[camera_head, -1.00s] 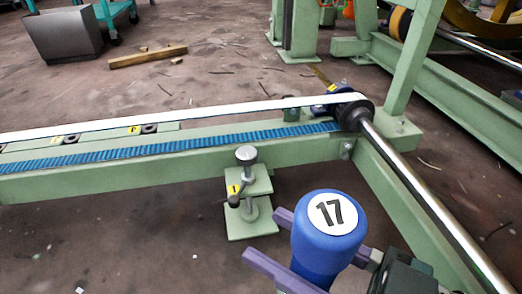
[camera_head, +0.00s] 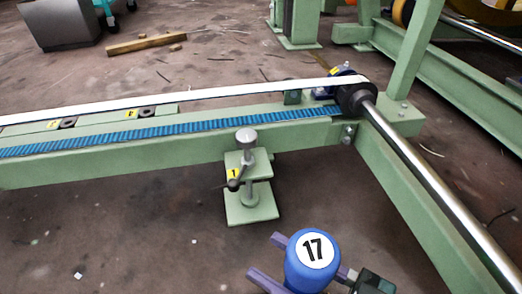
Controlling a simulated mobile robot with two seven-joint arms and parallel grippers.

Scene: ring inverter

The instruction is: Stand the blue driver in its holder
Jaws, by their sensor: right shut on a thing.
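The blue driver (camera_head: 312,262) is at the bottom of the head view, with a white round label marked 17 on its top end. My right gripper (camera_head: 272,262) has its purple fingers around the driver and is shut on it. The driver looks roughly upright, with its lower part cut off by the picture's bottom edge. I cannot make out a holder for it. My left gripper is not in view.
A green frame (camera_head: 100,168) with a blue toothed belt (camera_head: 180,130) and white strip crosses the view. A clamp-like stand (camera_head: 248,180) with a yellow tag 1 is at its front. A steel shaft (camera_head: 430,185) runs down the right. Floor at lower left is mostly clear.

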